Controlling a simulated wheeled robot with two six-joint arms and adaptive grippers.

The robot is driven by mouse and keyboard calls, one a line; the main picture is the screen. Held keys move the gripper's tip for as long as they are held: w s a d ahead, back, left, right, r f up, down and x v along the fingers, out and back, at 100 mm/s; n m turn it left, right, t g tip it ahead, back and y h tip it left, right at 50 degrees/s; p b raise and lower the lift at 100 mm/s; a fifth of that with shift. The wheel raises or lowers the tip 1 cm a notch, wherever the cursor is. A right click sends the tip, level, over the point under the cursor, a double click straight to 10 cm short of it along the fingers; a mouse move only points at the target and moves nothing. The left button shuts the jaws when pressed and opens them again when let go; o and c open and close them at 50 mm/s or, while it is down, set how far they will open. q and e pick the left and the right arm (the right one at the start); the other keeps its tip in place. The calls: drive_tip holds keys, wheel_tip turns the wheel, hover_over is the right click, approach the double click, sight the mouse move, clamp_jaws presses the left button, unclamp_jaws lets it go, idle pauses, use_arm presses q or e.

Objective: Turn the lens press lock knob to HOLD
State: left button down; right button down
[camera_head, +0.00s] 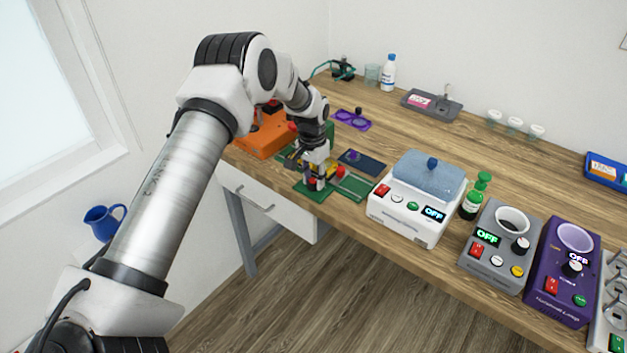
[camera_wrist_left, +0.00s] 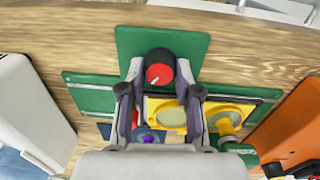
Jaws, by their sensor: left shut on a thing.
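The lens press (camera_wrist_left: 95,97) is green, with a yellow lens frame (camera_wrist_left: 232,112) on it. Its lock knob (camera_wrist_left: 159,73) is round and red with a dark body and a pale pointer mark, on a green plate. My left gripper (camera_wrist_left: 160,82) is shut on the knob, one finger on each side. In the head view my left gripper (camera_head: 317,182) is low over the press's green front plate (camera_head: 312,193), near the table's front edge. No HOLD lettering can be read, so I cannot tell the knob's setting. My right gripper is not in view.
An orange device (camera_head: 262,136) stands left of the press. A white device with a blue lid (camera_head: 428,172) stands to its right, then a green bottle (camera_head: 473,197), a grey device (camera_head: 497,250) and a purple device (camera_head: 557,275). The table's middle back is mostly clear.

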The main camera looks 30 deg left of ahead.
sight(313, 179)
use_arm(q)
drive_tip(key=shift+m, duration=1.1)
drive_tip(key=c, duration=1.1)
unclamp_jaws()
drive_tip(key=r, duration=1.2)
drive_tip(key=shift+w+a, duration=0.1)
drive_tip(key=shift+a, duration=0.1)
